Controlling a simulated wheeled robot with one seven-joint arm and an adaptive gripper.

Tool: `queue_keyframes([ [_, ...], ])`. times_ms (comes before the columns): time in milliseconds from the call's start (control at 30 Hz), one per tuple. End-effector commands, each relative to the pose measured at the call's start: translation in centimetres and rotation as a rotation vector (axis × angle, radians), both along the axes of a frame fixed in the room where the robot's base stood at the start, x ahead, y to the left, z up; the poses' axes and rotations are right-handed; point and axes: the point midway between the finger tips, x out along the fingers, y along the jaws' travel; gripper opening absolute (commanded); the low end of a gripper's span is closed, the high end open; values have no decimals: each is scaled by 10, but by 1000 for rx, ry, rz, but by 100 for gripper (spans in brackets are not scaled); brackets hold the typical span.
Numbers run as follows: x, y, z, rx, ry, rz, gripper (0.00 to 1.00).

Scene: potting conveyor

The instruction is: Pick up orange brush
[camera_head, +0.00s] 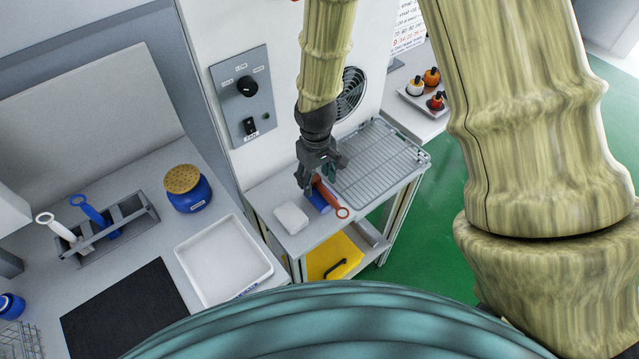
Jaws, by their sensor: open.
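The orange brush (331,197) lies on the grey cart top (300,240), its ring-ended handle pointing toward the front edge. Its upper part is close to or under my gripper. A blue object (318,202) lies just left of it, partly hidden by my gripper. My gripper (316,185) is open and hangs over the cart, its fingers at the upper end of the orange brush and the blue object. I cannot tell whether the fingers touch either one.
A wire rack in a tray (425,160) fills the back right of the cart. A white block (291,218) lies left of the brush. Yellow item (330,258) sits on the shelf below. The left counter holds a white tray (262,258) and blue jar (205,196).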

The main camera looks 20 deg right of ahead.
Motion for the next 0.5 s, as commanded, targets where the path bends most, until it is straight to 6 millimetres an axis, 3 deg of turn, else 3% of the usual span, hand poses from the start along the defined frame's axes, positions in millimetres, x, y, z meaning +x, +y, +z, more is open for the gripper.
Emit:
queue_keyframes([
  [267, 0, 0, -1, 0, 0, 0, 54],
  [500, 0, 0, -1, 0, 0, 0, 10],
])
